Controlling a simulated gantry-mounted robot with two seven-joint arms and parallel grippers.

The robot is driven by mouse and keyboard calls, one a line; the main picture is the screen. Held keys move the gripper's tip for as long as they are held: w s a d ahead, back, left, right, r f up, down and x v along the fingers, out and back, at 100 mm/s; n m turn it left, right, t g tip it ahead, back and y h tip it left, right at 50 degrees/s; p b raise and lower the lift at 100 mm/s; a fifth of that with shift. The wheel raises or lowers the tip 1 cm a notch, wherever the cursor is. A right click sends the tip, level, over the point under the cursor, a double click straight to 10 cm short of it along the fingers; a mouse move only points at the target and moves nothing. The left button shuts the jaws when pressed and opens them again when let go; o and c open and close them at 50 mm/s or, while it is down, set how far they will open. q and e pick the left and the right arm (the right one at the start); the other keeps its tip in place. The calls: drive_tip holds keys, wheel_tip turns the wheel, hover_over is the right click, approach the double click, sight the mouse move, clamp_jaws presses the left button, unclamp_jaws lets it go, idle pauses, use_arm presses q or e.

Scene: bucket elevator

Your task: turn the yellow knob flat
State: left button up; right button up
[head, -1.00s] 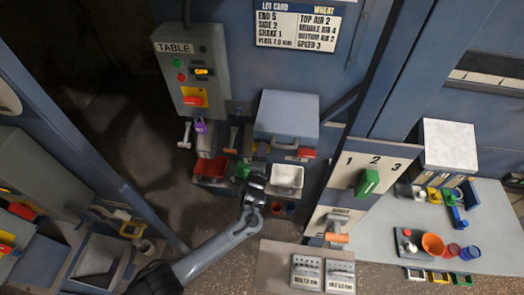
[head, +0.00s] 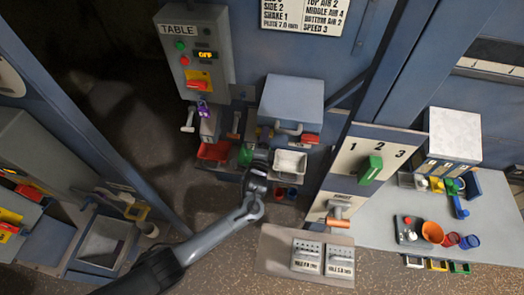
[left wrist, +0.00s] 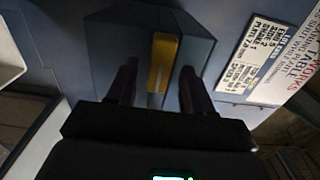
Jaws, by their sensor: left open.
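The yellow knob (left wrist: 163,62) shows in the left wrist view as a long yellow bar on a dark blue-grey faceted housing (left wrist: 112,40). The bar stands roughly upright in that picture. My left gripper (left wrist: 160,82) is open, with one dark finger on each side of the bar and a visible gap on both sides. Whether the fingers reach past the bar's face is hard to tell. In the head view my left gripper (head: 257,168) is beside the white bin, and I cannot make out the knob there. My right gripper is in neither view.
The grey TABLE control box (head: 196,55) hangs on the wall up left. A white bin (head: 290,163) and a red bin (head: 214,151) are close to my left gripper. A 1-2-3 panel with a green handle (head: 370,170) stands at the right.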

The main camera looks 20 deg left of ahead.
use_arm(q)
drive_tip(key=s+d, duration=0.1)
drive_tip(key=s, duration=0.8)
drive_tip(key=shift+s+d, duration=0.35)
drive_tip(key=shift+d, duration=0.05)
drive_tip(key=shift+f, duration=0.1)
